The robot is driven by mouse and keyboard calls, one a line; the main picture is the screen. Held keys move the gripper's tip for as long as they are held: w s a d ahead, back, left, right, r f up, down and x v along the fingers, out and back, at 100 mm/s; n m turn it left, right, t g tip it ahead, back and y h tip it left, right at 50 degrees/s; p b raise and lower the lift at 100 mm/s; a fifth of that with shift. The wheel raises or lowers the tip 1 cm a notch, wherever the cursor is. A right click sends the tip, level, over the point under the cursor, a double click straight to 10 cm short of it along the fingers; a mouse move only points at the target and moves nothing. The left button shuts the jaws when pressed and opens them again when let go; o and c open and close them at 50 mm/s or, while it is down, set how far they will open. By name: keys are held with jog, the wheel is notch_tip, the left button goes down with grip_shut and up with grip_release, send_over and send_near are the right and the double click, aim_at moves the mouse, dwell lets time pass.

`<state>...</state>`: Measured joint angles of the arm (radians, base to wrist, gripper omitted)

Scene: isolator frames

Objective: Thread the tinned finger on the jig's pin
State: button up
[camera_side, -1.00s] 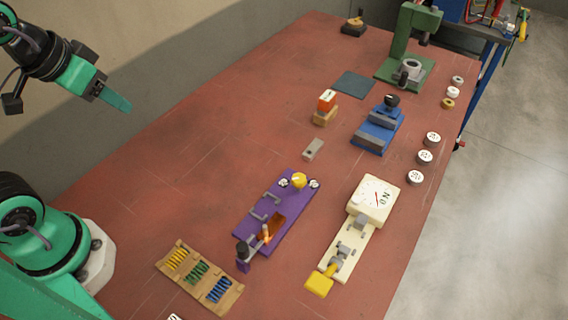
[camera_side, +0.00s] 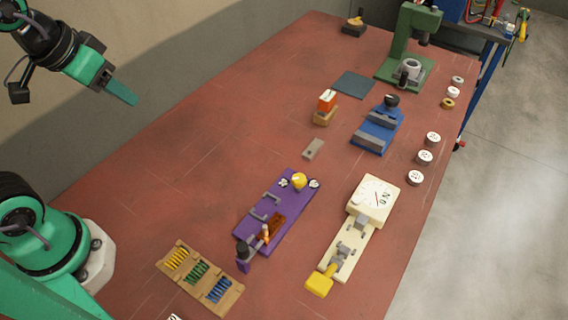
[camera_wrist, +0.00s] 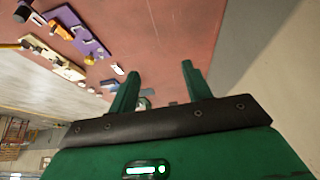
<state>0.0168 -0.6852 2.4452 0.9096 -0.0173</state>
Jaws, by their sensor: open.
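A small grey metal piece with a dark hole (camera_side: 313,149) lies flat on the red-brown table; it looks like the tinned finger. A purple jig (camera_side: 297,204) sits nearer, with grey loops, a yellow knob (camera_side: 299,180), a copper-brown part (camera_side: 275,228) and a dark-topped post (camera_side: 243,252). Which upright is the pin I cannot tell. The purple jig also shows in the wrist view (camera_wrist: 88,43). My gripper (camera_side: 137,102) is high above the table's left side, far from both. In the wrist view my gripper (camera_wrist: 158,68) has its fingers apart with nothing between them.
A wooden spring tray (camera_side: 172,278) lies at the front; a cream gauge fixture (camera_side: 338,262) stands right of the purple jig. A blue fixture (camera_side: 368,140), an orange-and-white block (camera_side: 327,100) and a green press (camera_side: 398,45) stand farther back. The table's left middle is clear.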

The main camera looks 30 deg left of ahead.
jog(key=w+d+r+g, duration=0.2)
jog(key=w+d, duration=0.2)
jog(key=w, duration=0.6)
jog(key=g, duration=0.3)
send_over(314, 147)
notch_tip(314, 147, down, 20)
jog(key=shift+w+r, duration=0.1)
jog(key=shift+r, duration=0.1)
jog(key=shift+a+f, duration=0.1)
jog(key=shift+f, duration=1.15)
jog(key=shift+f, duration=2.6)
